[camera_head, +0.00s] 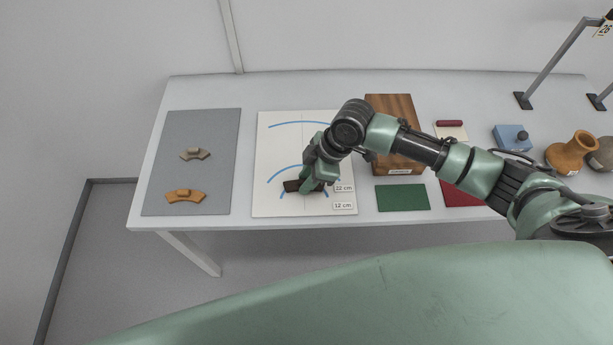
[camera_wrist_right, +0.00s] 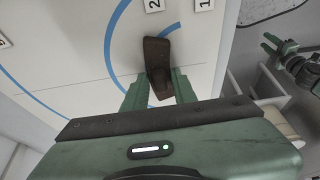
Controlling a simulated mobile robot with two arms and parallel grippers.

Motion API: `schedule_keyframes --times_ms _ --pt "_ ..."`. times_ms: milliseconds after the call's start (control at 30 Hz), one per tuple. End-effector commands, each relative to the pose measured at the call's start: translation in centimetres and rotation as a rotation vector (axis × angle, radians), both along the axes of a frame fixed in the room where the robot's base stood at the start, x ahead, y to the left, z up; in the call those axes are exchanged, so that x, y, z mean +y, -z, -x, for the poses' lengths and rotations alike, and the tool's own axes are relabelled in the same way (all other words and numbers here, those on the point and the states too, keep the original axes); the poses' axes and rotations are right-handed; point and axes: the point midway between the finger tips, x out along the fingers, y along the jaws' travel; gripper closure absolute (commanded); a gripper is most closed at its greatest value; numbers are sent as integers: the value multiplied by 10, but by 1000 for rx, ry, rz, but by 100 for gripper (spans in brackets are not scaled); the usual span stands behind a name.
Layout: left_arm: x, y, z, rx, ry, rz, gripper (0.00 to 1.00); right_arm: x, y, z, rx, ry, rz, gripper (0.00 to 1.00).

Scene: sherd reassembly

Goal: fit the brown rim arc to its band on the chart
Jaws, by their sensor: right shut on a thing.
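The dark brown rim arc (camera_head: 291,186) is at the front part of the white chart (camera_head: 270,207). In the right wrist view the brown rim arc (camera_wrist_right: 157,52) shows between the fingers, over the inside of a blue curve. The chart (camera_wrist_right: 85,72) carries blue curved bands and labels reading 22 cm (camera_head: 343,188) and 12 cm (camera_head: 343,205). My right gripper (camera_head: 306,187) is low over the chart and shut on the brown rim arc. In the right wrist view, its fingers (camera_wrist_right: 160,85) flank the arc. I cannot tell whether the arc touches the chart.
A grey mat (camera_head: 160,150) at the left holds an orange sherd (camera_head: 186,197) and a grey-brown sherd (camera_head: 195,155). A wooden box (camera_head: 393,103), green mat (camera_head: 402,198), red mat (camera_head: 458,192), blue block (camera_head: 512,138) and pot (camera_head: 570,152) are to the right.

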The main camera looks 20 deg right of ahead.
Motion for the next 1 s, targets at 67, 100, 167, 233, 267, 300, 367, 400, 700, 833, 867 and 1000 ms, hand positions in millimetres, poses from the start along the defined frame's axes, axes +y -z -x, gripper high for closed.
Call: schedule_keyframes --times_ms 67,100,167,233,267,300,367,400,700,833,867,1000 --pt "0 -2 0 0 0 0 64 0 0 0 0 0 -1 100" --pt "0 -2 0 0 0 0 64 0 0 0 0 0 -1 100" --pt "0 -2 0 0 0 0 64 0 0 0 0 0 -1 100" --pt "0 -1 0 0 0 0 64 0 0 0 0 0 -1 100" --pt "0 -1 0 0 0 0 64 0 0 0 0 0 -1 100" --pt "0 -1 0 0 0 0 64 0 0 0 0 0 -1 70" --pt "0 -1 0 0 0 0 64 0 0 0 0 0 -1 53" --pt "0 -1 0 0 0 0 64 0 0 0 0 0 -1 47" --pt "0 -1 0 0 0 0 64 0 0 0 0 0 0 28" --pt "0 -1 0 0 -1 0 64 0 0 0 0 0 0 26" --pt "0 -1 0 0 0 0 64 0 0 0 0 0 -1 26" --pt "0 -1 0 0 -1 0 64 0 0 0 0 0 -1 26"
